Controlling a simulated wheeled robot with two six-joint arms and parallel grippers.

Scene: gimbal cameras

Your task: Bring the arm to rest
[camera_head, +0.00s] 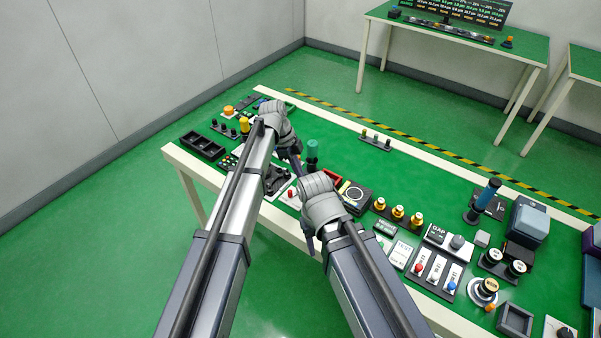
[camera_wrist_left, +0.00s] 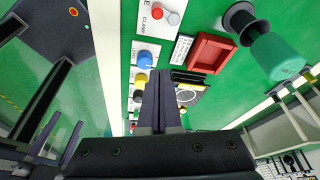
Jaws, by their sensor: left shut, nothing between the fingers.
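My left arm (camera_head: 222,215) reaches from the lower left over the green workbench. My left gripper (camera_head: 297,163) hangs down at its end, left of the green knob. In the left wrist view my left gripper's fingers (camera_wrist_left: 158,105) are together with nothing between them. Panel parts show beyond them. My right arm (camera_head: 368,290) comes in from the bottom. Its gripper (camera_head: 308,238) points down near the bench's front edge; its fingertips are partly hidden by the arm, and its opening cannot be made out.
The workbench (camera_head: 277,222) carries a green knob (camera_head: 312,152), also in the left wrist view (camera_wrist_left: 278,58), a red tray (camera_wrist_left: 208,52), a blue button (camera_wrist_left: 144,59), and several brass knobs (camera_head: 398,212). A blue-topped handle (camera_head: 487,193) stands at right. Floor left of the bench is clear.

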